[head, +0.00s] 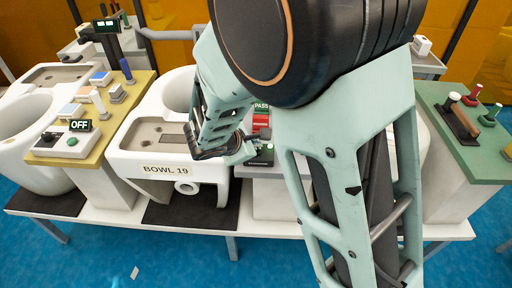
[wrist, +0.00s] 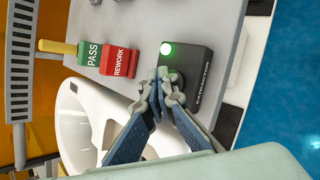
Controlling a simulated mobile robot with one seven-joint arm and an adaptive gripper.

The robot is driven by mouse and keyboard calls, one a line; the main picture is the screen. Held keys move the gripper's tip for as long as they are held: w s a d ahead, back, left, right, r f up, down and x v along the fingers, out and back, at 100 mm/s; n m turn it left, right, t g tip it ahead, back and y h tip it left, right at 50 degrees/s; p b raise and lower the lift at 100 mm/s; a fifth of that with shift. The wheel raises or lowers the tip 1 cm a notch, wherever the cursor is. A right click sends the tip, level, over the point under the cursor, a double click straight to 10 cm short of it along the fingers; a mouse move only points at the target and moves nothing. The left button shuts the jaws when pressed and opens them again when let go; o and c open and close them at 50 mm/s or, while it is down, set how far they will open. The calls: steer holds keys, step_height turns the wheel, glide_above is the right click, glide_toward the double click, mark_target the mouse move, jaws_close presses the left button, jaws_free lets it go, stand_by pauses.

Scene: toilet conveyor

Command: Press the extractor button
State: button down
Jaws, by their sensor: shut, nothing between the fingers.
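The black extractor box labelled EXTRACTION (wrist: 203,72) sits on a grey panel in the wrist view. Its green lamp (wrist: 166,49) is lit. A dark round button (wrist: 177,76) shows partly on the box, behind my fingertips. My gripper (wrist: 167,92) is shut and empty, its fingertips over the button. I cannot tell whether they touch it. In the head view the box (head: 262,158) shows just right of my gripper (head: 250,155), partly covered by it and my arm.
A green PASS block (wrist: 90,53) and a red REWORK block (wrist: 118,62) stand beside the box. A white toilet bowl labelled BOWL 19 (head: 148,158) is left of it. A yellow-topped console with an OFF display (head: 80,126) stands farther left, a green-topped console (head: 455,128) at right.

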steer(key=shift+r, duration=0.1)
step_height(320, 180, up, 6)
steer(key=p, duration=0.4)
steer(key=shift+r+p, duration=0.1)
steer(key=shift+p, duration=0.2)
stand_by(0.3)
